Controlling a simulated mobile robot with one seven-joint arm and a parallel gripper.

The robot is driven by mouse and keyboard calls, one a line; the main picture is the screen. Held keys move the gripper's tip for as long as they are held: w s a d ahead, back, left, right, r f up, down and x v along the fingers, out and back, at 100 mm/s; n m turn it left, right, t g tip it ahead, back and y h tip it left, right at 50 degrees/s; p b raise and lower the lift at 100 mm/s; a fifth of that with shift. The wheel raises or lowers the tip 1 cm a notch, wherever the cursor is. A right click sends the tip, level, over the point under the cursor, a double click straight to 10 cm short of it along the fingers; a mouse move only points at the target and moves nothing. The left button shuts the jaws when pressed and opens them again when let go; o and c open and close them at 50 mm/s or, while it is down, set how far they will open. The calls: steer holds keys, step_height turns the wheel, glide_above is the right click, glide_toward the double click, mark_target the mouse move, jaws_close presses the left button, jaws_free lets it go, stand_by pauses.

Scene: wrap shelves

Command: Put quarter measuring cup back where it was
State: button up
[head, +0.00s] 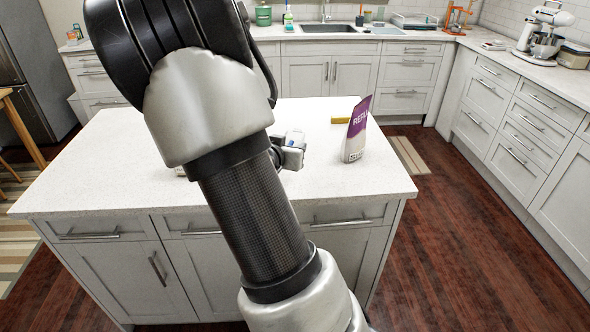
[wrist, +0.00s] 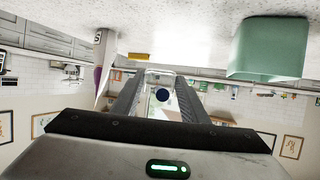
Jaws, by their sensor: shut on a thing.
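My gripper (head: 291,155) is above or at the white island top, partly hidden behind my arm in the head view. In the wrist view my gripper (wrist: 162,90) has its fingers on either side of a clear, pale thing (wrist: 152,104) with a dark blue round spot. It is shut on this thing, which shows as a small pale shape (head: 294,137) in the head view. I cannot make out whether it is the quarter measuring cup. No other measuring cup can be made out.
The island top (head: 330,182) holds a purple and white pouch (head: 355,135) and a yellow block (head: 342,119), both right of my gripper in the head view. A green box (wrist: 268,48) stands close by in the upside-down wrist view. The island's front right is clear.

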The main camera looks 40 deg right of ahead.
step_height(320, 180, down, 9)
steer(key=shift+r+b, duration=0.15)
steer(key=shift+b, duration=0.8)
steer(key=shift+f, duration=0.25)
steer(key=o, duration=1.1)
steer(key=shift+r, duration=0.1)
steer(key=shift+r, duration=0.1)
